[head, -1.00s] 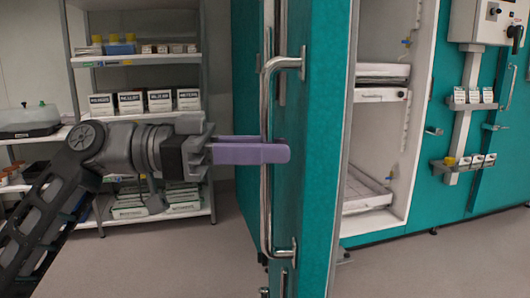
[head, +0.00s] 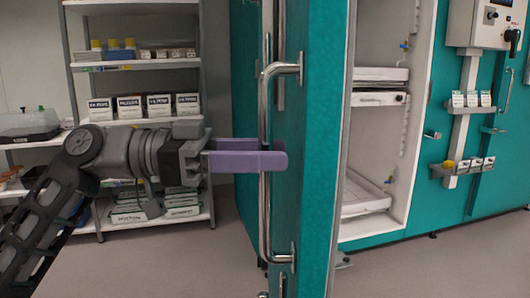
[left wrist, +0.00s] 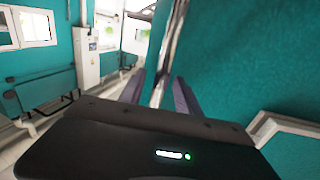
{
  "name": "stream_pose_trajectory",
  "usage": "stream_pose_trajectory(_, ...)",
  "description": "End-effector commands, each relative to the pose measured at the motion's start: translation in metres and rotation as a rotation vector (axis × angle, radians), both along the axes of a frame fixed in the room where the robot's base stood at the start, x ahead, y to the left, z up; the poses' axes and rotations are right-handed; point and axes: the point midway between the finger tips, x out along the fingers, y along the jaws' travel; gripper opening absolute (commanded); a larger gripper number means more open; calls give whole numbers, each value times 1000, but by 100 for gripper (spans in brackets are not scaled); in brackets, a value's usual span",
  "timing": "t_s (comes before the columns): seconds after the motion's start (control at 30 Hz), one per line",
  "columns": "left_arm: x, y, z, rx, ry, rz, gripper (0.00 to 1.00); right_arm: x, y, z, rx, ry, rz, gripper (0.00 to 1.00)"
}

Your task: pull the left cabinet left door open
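The teal door (head: 313,150) stands open at a steep angle to my view, its front face turned left and its free edge towards me. A long vertical metal handle (head: 266,215) is on that face. My left gripper (head: 270,155) comes in from the left, its purple fingers on both sides of the handle near mid-height. In the left wrist view, the bar (left wrist: 161,90) runs between the two fingers (left wrist: 158,92); the exact contact is hard to see. My right gripper is in neither view.
Right of the door, an open white chamber holds shelves with trays (head: 365,205). A teal cabinet front with a control box (head: 485,25) is farther right. A grey rack (head: 140,65) with boxes and bottles stands behind my left arm. Grey floor (head: 175,265) shows clear below.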

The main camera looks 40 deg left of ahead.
Motion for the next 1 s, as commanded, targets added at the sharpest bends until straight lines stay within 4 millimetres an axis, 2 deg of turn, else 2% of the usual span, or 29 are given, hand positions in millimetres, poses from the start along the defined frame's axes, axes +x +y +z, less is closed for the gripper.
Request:
stream_pose_trajectory(0.17, -10, 14, 1, -2, -2, 3, 40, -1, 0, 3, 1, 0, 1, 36)
stream_pose_trajectory(0.5, -42, 55, 2, -3, -2, 3, 40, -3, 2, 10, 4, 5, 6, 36)
stream_pose_trajectory(0.67, -48, 61, 0, -2, -1, 1, 40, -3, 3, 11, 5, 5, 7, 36)
stream_pose_trajectory(1.0, -48, 61, 0, -1, -1, 1, 40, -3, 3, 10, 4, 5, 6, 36)
